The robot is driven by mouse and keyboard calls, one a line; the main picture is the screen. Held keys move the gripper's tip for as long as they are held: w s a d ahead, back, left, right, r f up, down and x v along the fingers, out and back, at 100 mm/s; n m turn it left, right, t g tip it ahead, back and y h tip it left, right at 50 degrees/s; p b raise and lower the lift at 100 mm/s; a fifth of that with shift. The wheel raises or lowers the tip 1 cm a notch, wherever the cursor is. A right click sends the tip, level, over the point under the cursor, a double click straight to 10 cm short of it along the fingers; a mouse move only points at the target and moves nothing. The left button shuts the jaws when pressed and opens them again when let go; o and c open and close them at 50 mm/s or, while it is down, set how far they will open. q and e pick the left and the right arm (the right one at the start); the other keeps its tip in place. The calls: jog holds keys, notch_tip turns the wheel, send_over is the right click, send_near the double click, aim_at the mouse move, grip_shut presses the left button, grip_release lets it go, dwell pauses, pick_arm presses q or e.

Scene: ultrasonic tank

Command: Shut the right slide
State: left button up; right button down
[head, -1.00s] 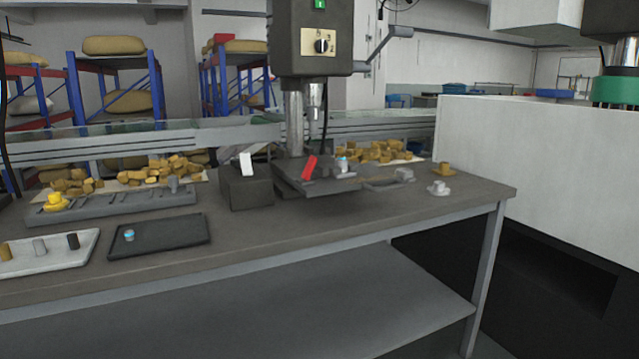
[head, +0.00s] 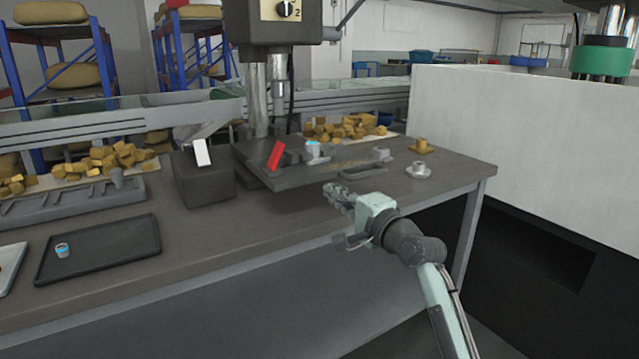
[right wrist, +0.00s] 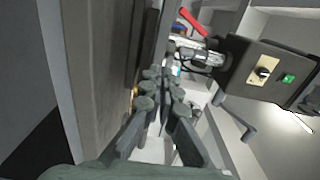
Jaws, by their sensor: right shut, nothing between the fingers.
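A dark fixture plate (head: 300,180) lies under the drill press. On it stand a red lever (head: 275,156), a small blue-topped grey part (head: 313,149) and a grey block at the right (head: 380,154), which looks like the right slide. A gap shows between this block and the part. A loop handle (head: 362,173) is at the plate's front right. My right gripper (head: 333,190) is shut and empty, in front of the plate near the table's front edge. Its fingers also show in the right wrist view (right wrist: 161,88), with the red lever beyond (right wrist: 192,22). My left gripper is not in view.
The drill press head (head: 272,22) hangs over the plate. A dark block (head: 203,178) stands left of it. Yellow (head: 422,146) and white (head: 418,170) flanged pieces sit at the right. A black tray (head: 98,250) lies at the left. The table's front strip is clear.

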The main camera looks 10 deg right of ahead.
aim_at(313, 179)
jog(key=x, duration=0.5)
jog(key=shift+w, duration=0.1)
jog(key=shift+w+a, duration=0.1)
jog(key=shift+w, duration=0.15)
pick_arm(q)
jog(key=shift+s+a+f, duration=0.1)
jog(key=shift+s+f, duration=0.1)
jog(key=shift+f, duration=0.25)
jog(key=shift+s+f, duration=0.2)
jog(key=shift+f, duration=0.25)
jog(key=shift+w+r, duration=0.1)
